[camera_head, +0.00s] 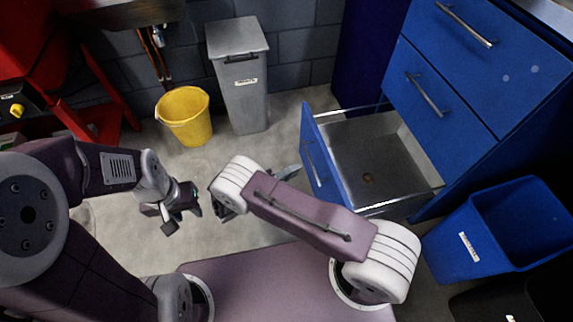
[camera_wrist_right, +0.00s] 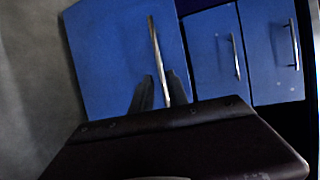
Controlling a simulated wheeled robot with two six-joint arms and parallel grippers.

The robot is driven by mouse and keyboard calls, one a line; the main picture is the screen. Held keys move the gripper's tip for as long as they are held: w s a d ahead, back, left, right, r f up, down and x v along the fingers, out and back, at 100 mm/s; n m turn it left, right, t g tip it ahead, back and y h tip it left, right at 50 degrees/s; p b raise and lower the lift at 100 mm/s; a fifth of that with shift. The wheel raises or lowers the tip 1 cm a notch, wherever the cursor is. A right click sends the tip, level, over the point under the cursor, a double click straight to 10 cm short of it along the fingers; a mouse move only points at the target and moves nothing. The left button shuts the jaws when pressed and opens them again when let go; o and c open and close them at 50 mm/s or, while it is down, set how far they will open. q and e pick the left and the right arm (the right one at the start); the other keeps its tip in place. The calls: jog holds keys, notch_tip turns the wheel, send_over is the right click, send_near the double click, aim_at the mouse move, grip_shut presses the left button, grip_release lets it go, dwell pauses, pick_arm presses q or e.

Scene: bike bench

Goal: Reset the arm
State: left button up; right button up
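My left gripper (camera_head: 181,208) hangs over the floor at the left of the head view, its fingers apart and empty. My right arm (camera_head: 310,220) reaches across the middle. My right gripper (camera_head: 287,173), partly hidden by its own wrist, points at the front of the pulled-out blue drawer (camera_head: 325,160). In the right wrist view, its two dark fingers (camera_wrist_right: 160,82) stand apart, with the lower end of the drawer's metal handle (camera_wrist_right: 154,45) seen between them. I cannot tell whether they touch it.
The open drawer juts from the blue cabinet (camera_head: 470,85); its grey inside has a small brown spot. A blue bin (camera_head: 465,250) stands at the right. A yellow bucket (camera_head: 185,116) and a grey lidded bin (camera_head: 240,90) stand by the wall. Bare floor lies between.

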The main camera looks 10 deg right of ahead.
pick_arm(q)
jog(key=shift+a+r, duration=0.1)
jog(key=shift+a, duration=0.15)
dwell(0.3)
